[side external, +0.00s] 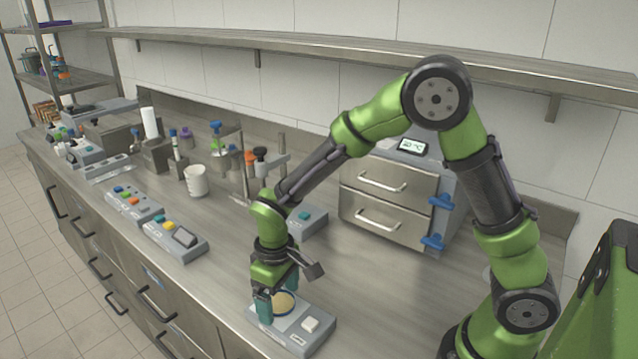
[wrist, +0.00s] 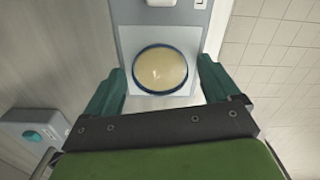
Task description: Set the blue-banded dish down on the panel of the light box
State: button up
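The blue-banded dish (wrist: 160,70) is round with a cream-yellow content and a dark blue rim. It lies flat over the pale panel (wrist: 131,88) of the light box (wrist: 128,38); in the side view the dish (side external: 284,302) shows on the light box (side external: 297,341), partly hidden by a finger. My gripper (side external: 278,293) is low over the panel end of the box, pointing down. In the wrist view its two green fingers stand on either side of the dish, with a visible gap at each side. The gripper is open and holds nothing.
A white button (side external: 311,324) sits on the box's right part. A steel drawer cabinet (side external: 390,200) with blue latches stands behind. A small grey device with a teal button (side external: 305,216) is behind my gripper. Button boxes (side external: 175,238) and a white cup (side external: 196,181) are left.

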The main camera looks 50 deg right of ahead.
aim_at(279, 300)
jog(key=shift+r, duration=0.1)
notch_tip(279, 300, up, 12)
jog(key=s+d+r+m+t+y, duration=0.1)
jog(key=s+d+r+m+t, duration=0.2)
jog(key=s, duration=0.4)
jog(key=s+d+r+m+t+y, duration=0.1)
jog(key=s+d+r+m+t, duration=0.2)
jog(key=s, duration=0.4)
notch_tip(279, 300, up, 3)
jog(key=shift+d+f+t, duration=0.2)
jog(key=shift+d+t, duration=0.4)
jog(key=shift+d, duration=0.5)
jog(key=shift+w, duration=0.1)
